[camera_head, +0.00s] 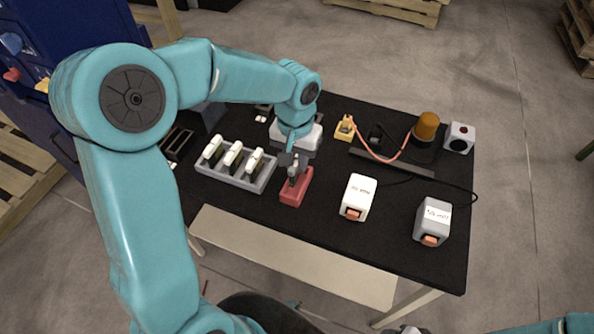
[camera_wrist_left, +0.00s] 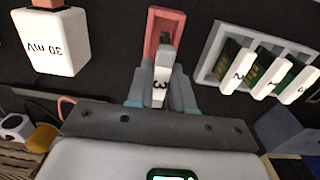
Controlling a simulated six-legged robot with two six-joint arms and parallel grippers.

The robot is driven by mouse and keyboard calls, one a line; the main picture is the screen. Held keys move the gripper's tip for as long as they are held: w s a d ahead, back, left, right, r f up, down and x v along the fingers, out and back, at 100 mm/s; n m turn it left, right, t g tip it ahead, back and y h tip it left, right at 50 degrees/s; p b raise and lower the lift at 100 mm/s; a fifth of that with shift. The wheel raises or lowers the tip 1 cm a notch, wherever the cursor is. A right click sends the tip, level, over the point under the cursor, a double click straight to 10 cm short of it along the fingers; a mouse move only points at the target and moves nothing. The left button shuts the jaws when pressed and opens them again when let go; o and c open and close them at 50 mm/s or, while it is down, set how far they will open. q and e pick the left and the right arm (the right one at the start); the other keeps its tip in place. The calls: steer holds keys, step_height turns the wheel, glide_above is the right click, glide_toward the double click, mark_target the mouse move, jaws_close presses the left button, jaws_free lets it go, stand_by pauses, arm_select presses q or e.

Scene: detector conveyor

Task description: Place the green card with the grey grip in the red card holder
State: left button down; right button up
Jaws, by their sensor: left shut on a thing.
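My left gripper (camera_head: 292,166) is shut on a card with a pale grey grip marked 3 (camera_wrist_left: 160,90).
A grey rack (camera_head: 238,180) with several white-gripped cards is left of the holder. A white box (camera_head: 358,196) and a grey box (camera_head: 432,221) stand to the right. An orange beacon (camera_head: 426,126), cables and a yellow block (camera_head: 344,131) are behind.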

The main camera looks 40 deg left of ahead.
mark_target(297, 173)
arm_select(q)
steer(key=shift+s+f, duration=0.1)
steer(key=shift+f, duration=1.95)
steer(key=shift+f+b, duration=0.25)
steer(key=shift+b, duration=0.1)
steer(key=c, duration=1)
jaws_free()
steer(key=shift+r, duration=0.1)
step_height(297, 173, up, 12)
steer(key=shift+r+p, duration=0.2)
steer(key=shift+p, duration=0.35)
steer(key=shift+f, duration=0.1)
